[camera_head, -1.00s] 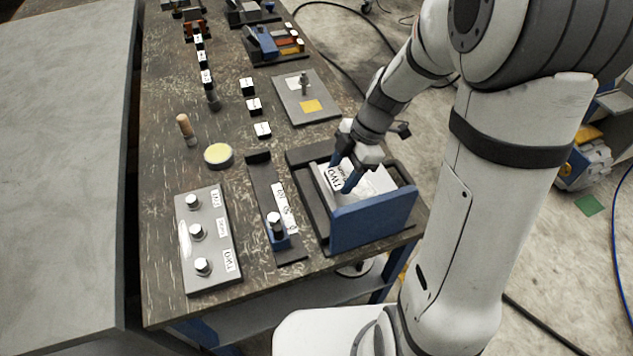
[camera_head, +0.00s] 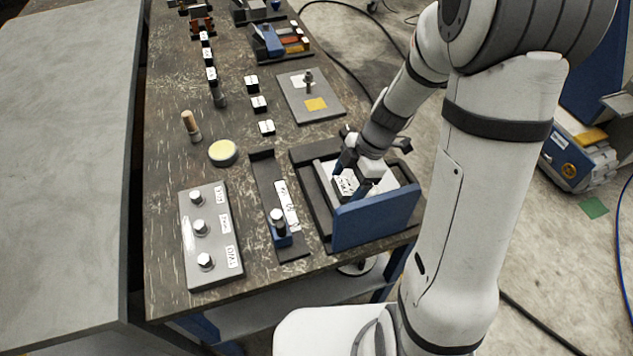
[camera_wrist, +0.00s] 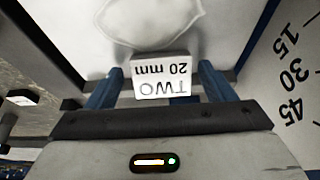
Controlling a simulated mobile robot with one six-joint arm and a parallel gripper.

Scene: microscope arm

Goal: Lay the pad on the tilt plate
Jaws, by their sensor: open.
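The tilt plate (camera_head: 395,178) is a pale slab in a dark frame with a blue front wall. In the wrist view its white surface (camera_wrist: 225,25) shows a faint rounded outline. A small block labelled "TWO 20 mm" (camera_head: 345,186) sits in this fixture and shows in the wrist view (camera_wrist: 162,78). My gripper (camera_head: 355,178) is open, with its blue fingers either side of the block and visible gaps between. A round pale-yellow disc (camera_head: 222,151) lies on the bench; a yellow square (camera_head: 316,104) lies on a grey plate. I cannot tell which is the pad.
The blue wall (camera_head: 375,218) borders the fixture in front. A dark strip with a blue knobbed piece (camera_head: 281,238) and a grey plate with several knobs (camera_head: 208,255) stand left. A wooden-handled tool (camera_head: 190,125) stands behind. Angle marks (camera_wrist: 292,77) line the wrist view's right side.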

